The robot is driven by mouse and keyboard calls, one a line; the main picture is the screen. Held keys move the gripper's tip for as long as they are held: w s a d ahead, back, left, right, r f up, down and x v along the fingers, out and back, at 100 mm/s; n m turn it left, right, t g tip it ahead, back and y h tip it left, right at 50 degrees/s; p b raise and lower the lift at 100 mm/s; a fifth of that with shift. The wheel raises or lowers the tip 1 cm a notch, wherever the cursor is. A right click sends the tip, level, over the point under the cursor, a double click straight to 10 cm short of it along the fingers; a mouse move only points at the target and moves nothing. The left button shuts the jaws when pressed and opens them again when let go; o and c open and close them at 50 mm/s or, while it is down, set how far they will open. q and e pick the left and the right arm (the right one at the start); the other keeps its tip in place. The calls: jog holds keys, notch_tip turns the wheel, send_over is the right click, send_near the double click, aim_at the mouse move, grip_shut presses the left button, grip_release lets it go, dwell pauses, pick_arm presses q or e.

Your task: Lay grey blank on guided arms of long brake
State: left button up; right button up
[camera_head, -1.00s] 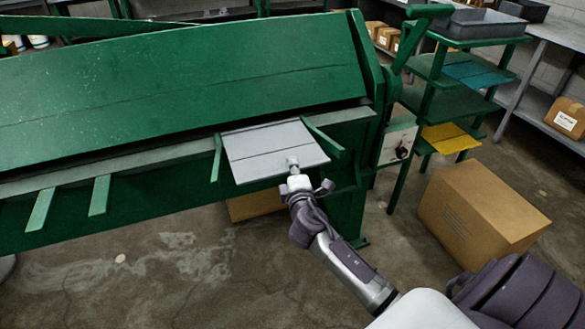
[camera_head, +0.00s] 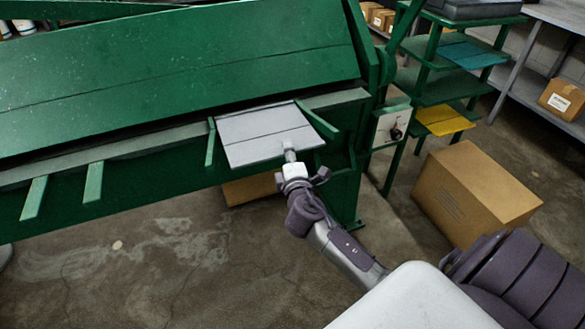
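The grey blank (camera_head: 262,133) is a flat sheet with a dark line across it. It lies at the front of the green long brake (camera_head: 180,65), between a left guide arm (camera_head: 211,142) and a right guide arm (camera_head: 317,120). Its far edge is at the brake's grey bed edge. My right gripper (camera_head: 288,149) is at the blank's near edge, right of its middle, with a pale fingertip over the sheet. The fingers are seen nearly end-on, so I cannot tell whether they still pinch it. The underside is hidden. My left gripper is out of view.
More guide arms (camera_head: 93,182) stick out at the left. A control box (camera_head: 391,127) is on the brake's right end. A green rack with a yellow sheet (camera_head: 444,120) and a blue sheet (camera_head: 467,54) stands right. A large cardboard box (camera_head: 475,190) is on the floor.

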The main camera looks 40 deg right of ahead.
jog(key=v, duration=1)
jog(key=shift+r+b, duration=0.15)
jog(key=shift+b, duration=0.25)
jog(key=s+a+f+m+g+y+p, duration=0.1)
jog(key=s+f+g+y, duration=0.15)
jog(key=f, duration=0.85)
jog(key=s+a+f+m+g+y+p, duration=0.1)
jog(key=s+a+f+g, duration=0.2)
jog(key=f, duration=0.7)
jog(key=s+f+m+g+y+p, duration=0.15)
jog(key=s+f, duration=0.25)
jog(key=f, duration=0.7)
jog(key=s+a+f+m+g+y+p, duration=0.1)
jog(key=s+f, duration=0.4)
jog(key=s, duration=0.5)
jog(key=s+a+f+m+g+p, duration=0.1)
jog(key=s+f+m+g, duration=0.3)
jog(key=s, duration=0.6)
jog(key=s+a+f+m+g+y+p, duration=0.1)
jog(key=s+a+f+m+g, duration=0.1)
jog(key=s+f, duration=0.5)
jog(key=s+g, duration=0.1)
jog(key=s, duration=0.3)
jog(key=shift+a+f+y, duration=0.3)
jog(key=shift+a+f, duration=0.1)
